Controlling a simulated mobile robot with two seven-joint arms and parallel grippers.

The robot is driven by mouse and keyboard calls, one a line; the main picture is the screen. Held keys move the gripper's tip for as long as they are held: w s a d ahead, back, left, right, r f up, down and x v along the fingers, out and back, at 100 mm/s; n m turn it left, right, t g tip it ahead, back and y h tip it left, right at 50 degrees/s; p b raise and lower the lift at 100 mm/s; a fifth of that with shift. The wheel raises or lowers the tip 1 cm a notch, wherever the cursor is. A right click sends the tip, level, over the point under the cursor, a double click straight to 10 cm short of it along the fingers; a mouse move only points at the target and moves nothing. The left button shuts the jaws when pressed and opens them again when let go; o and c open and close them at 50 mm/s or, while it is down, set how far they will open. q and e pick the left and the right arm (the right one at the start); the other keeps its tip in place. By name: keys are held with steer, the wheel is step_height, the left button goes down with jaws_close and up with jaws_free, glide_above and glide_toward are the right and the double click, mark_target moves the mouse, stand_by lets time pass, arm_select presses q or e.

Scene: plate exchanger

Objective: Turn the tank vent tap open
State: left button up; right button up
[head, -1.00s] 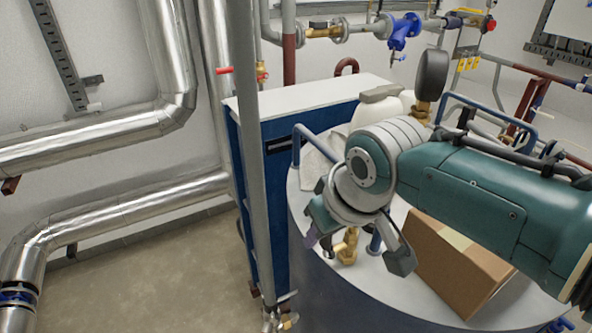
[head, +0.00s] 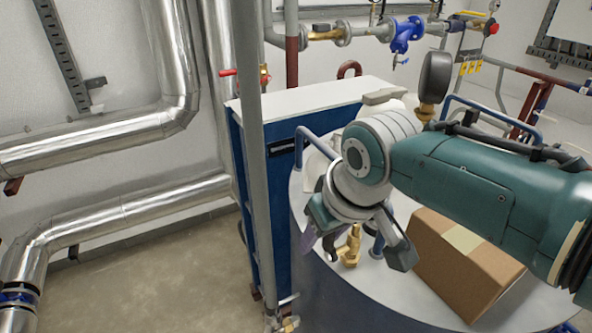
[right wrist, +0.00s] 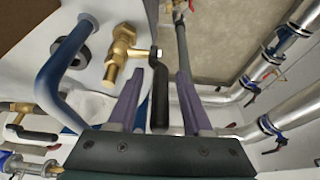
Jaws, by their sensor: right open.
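The tank vent tap (head: 350,247) is a brass valve on the light top of the round tank, near its left rim. It also shows in the right wrist view (right wrist: 120,52), with a black lever handle (right wrist: 159,98) beside its body. My right gripper (right wrist: 160,78) is open, its two purple fingers on either side of the lever. I see a gap at each side, and contact is not clear. In the head view my right gripper (head: 316,235) hangs just left of the tap and partly covers that area. My left gripper is not in view.
A cardboard box (head: 462,262) stands on the tank top right of the tap. Blue handrails (head: 300,150) rise from the tank top. A grey upright post (head: 256,180) stands left of the tank. The floor at the left is clear.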

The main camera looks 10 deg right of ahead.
steer(key=p+v, duration=0.2)
steer(key=v, duration=0.8)
stand_by(0.4)
